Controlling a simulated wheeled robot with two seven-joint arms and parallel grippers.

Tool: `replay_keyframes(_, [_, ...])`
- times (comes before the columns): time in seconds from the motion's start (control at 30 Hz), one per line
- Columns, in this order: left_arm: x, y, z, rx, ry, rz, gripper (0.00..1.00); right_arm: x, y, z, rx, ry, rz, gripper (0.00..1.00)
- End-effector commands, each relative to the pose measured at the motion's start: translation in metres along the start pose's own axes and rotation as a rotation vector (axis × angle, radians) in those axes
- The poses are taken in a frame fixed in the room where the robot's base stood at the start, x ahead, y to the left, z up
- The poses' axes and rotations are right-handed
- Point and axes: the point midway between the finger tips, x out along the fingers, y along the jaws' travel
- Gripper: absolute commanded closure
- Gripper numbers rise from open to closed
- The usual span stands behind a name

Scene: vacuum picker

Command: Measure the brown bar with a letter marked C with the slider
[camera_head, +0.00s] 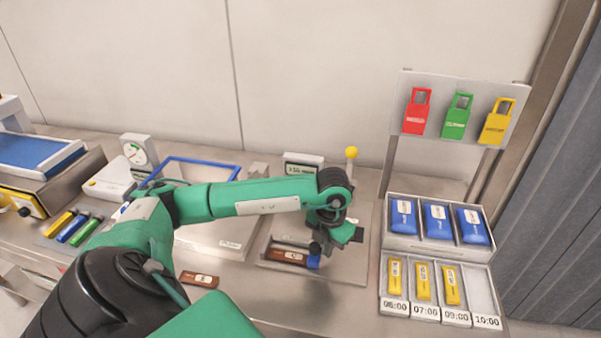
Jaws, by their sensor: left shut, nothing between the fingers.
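A brown bar (288,256) with a small white label lies on the grey measuring plate (352,270), its right end against a blue block (313,262). Another brown bar (199,279) with a label lies on the table to the left. The letters on both are too small to read surely. A small display (300,169) and a yellow-knobbed lever (351,153) stand at the back of the measuring station. My left gripper (350,236) is shut and empty above the plate, right of and above the bar. My arm hides the middle of the station. My right gripper is out of view.
A rack (438,243) with blue packs and yellow sticks above time labels stands at the right. Red, green and yellow tags hang on a board (459,92) behind it.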

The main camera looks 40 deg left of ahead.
Motion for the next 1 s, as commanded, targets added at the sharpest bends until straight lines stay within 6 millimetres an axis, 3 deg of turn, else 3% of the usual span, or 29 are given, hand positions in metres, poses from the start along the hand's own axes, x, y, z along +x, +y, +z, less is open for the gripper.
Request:
replay_keyframes(0.47, [-0.005,-0.011,0.006,0.001,-0.003,-0.003,1.00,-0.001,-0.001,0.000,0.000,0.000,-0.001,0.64])
replay_keyframes(1.0, [-0.049,-0.011,0.007,0.001,-0.005,-0.004,1.00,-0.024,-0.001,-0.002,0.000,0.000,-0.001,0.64])
